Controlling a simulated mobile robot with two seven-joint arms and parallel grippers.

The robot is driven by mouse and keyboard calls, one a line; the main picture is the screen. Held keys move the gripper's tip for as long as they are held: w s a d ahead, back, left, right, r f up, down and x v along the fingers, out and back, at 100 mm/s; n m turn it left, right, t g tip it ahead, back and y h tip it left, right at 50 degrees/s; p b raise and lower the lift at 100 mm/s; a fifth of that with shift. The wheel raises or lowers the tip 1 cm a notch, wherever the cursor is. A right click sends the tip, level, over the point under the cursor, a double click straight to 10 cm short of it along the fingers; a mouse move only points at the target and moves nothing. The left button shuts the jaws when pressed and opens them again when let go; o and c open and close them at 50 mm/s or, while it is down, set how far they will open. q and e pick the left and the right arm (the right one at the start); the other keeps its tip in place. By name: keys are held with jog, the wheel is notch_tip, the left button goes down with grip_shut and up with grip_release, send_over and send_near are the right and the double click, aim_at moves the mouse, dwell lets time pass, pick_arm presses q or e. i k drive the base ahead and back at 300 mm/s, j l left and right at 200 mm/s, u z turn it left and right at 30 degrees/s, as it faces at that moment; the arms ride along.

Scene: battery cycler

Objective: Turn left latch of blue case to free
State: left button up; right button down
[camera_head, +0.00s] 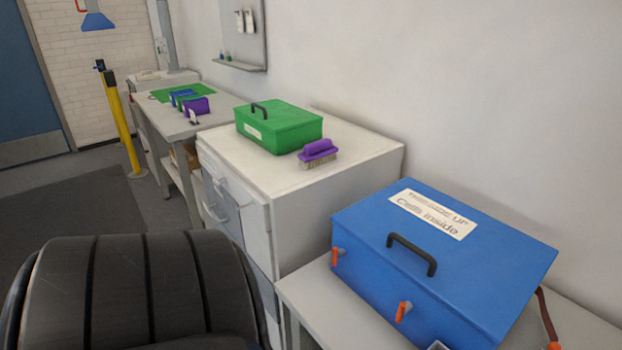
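The blue case (370,263) sits closed on a light grey bench at the lower right. It has a dark handle (412,253) on its front and a white label on its lid. Its left latch (336,257) is an orange lever on the front face, hanging roughly downward. A second orange latch (402,311) sits further right on the same face, tilted a little. Neither of my grippers shows in this view.
A white cabinet (290,203) stands left of the case, with a green case (278,128) and a purple brush (318,150) on top. A dark ribbed rounded object (130,295) fills the lower left. A yellow post (122,127) stands further back.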

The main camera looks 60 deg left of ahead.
aim_at(337, 254)
jog(key=j+u, duration=0.1)
jog(key=u, duration=0.35)
jog(key=i+j+u, duration=0.1)
jog(key=u, duration=0.8)
jog(key=i+j+u, duration=0.1)
jog(key=u, duration=0.3)
jog(key=i+j+z, duration=0.25)
jog(key=k+j, duration=0.05)
jog(key=k, duration=0.05)
